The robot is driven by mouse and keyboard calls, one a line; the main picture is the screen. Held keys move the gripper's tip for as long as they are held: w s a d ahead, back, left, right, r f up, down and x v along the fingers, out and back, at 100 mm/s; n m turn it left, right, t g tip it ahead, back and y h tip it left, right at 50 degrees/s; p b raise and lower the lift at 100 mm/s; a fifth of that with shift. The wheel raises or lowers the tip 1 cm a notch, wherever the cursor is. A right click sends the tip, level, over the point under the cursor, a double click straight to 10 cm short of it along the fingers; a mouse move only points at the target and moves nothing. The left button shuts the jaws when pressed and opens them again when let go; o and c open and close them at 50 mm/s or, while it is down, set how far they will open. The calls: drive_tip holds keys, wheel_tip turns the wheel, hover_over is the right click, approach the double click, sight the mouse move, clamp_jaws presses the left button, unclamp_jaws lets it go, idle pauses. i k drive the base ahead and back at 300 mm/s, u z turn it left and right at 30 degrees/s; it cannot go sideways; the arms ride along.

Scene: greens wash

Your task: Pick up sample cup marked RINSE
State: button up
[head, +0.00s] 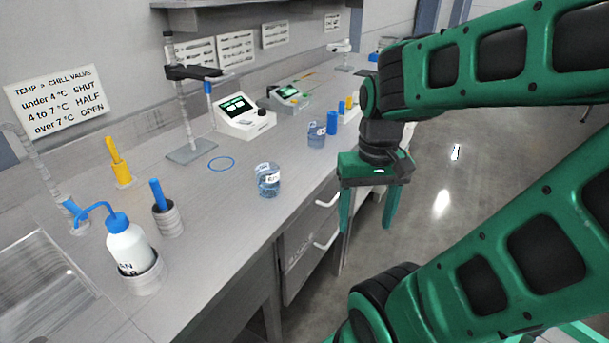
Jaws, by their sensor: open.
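A clear cup with bluish contents and a white label (268,180) stands upright on the grey bench near its front edge; the label's print is too small to read for certain. A second similar cup (317,135) stands farther back along the bench, its label also unreadable. My gripper (367,225) is open and empty, its green fingers pointing down. It hangs past the bench's front edge, to the right of both cups and touching neither.
A wash bottle (128,245), a blue-handled tool in a holder (167,210) and a yellow one (119,165) stand at the left. A clamp stand (190,150) and a display device (243,118) stand behind. A blue ring (221,163) marks clear bench. Drawer handles (327,240) stick out below.

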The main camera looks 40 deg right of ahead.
sight(268, 175)
drive_tip(key=z, duration=1.6)
drive_tip(key=k, duration=0.95)
drive_tip(key=u, duration=0.05)
